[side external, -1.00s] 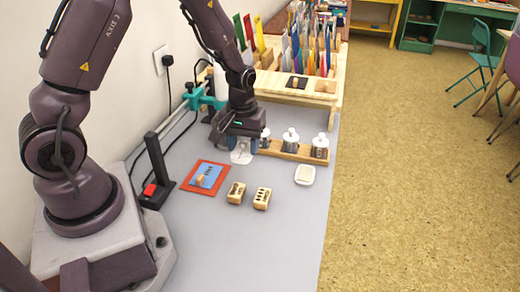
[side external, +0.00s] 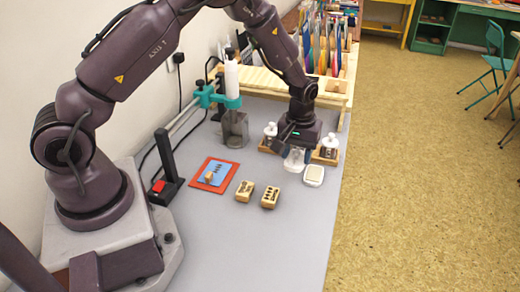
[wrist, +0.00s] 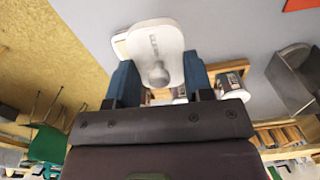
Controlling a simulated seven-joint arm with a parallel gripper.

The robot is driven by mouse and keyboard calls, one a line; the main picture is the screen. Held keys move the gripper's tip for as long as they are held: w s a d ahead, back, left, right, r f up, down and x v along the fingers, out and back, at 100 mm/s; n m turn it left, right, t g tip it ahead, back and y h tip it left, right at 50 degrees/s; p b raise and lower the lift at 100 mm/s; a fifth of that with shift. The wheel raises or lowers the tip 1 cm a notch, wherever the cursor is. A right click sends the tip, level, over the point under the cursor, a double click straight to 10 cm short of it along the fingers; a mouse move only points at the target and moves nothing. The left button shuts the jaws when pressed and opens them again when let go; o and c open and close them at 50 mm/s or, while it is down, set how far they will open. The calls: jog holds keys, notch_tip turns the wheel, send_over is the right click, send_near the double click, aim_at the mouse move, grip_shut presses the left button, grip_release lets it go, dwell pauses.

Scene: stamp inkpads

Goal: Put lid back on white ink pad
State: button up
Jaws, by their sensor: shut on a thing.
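My gripper (side external: 296,148) is shut on a pale, rounded lid (side external: 294,162), holding it above the table beside the white ink pad. In the wrist view the lid (wrist: 157,38) has lettering and a round knob, and the two blue fingers (wrist: 157,75) are on either side of the knob. The white ink pad (side external: 313,175) lies open on the grey table, just right of the lid, its cream pad showing. In the wrist view a cream edge (wrist: 120,45) shows past the lid's left side; the rest there is hidden by the lid.
A wooden rack with white-topped bottles (side external: 328,147) stands right behind my gripper. Two wooden stamps (side external: 270,197) and a red-framed blue card (side external: 212,174) lie to the left. A grey open box (side external: 235,130) stands farther left.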

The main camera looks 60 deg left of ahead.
jog(key=r, duration=0.1)
send_over(314, 172)
jog(key=shift+w+d+r+n, duration=0.1)
jog(key=shift+r+n, duration=0.1)
jog(key=shift+n, duration=0.1)
jog(key=shift+f, duration=3.15)
jog(key=shift+f, duration=0.15)
jog(key=o, duration=1.4)
jog(key=shift+r, duration=3.5)
